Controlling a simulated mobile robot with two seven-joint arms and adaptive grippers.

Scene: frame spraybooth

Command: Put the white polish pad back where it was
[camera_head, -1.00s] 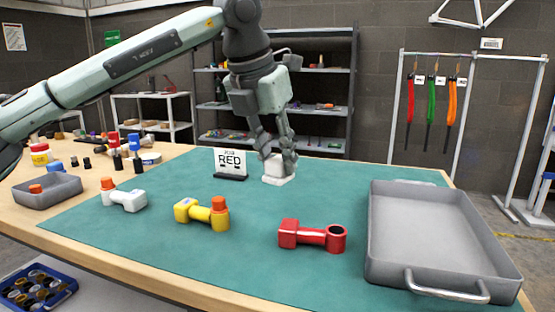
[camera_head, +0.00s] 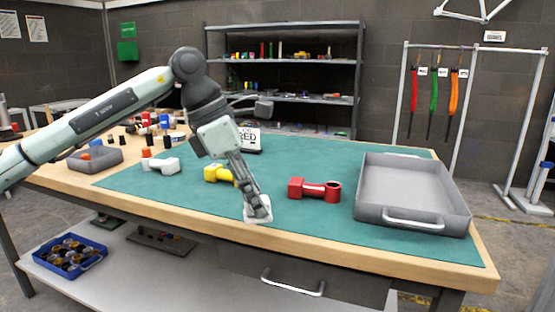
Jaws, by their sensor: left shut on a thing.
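The white polish pad (camera_head: 261,219) is at the front edge of the green mat, left of the middle of the table, below my left gripper (camera_head: 258,205). My left gripper points down and is shut on the pad, with its fingers hiding much of it. The pad looks to be at or just above the mat; I cannot tell whether it touches. My right gripper is not in view.
A yellow part (camera_head: 215,173) lies just behind my left gripper, and a red part (camera_head: 314,189) to its right. A grey tray (camera_head: 412,216) fills the mat's right side.

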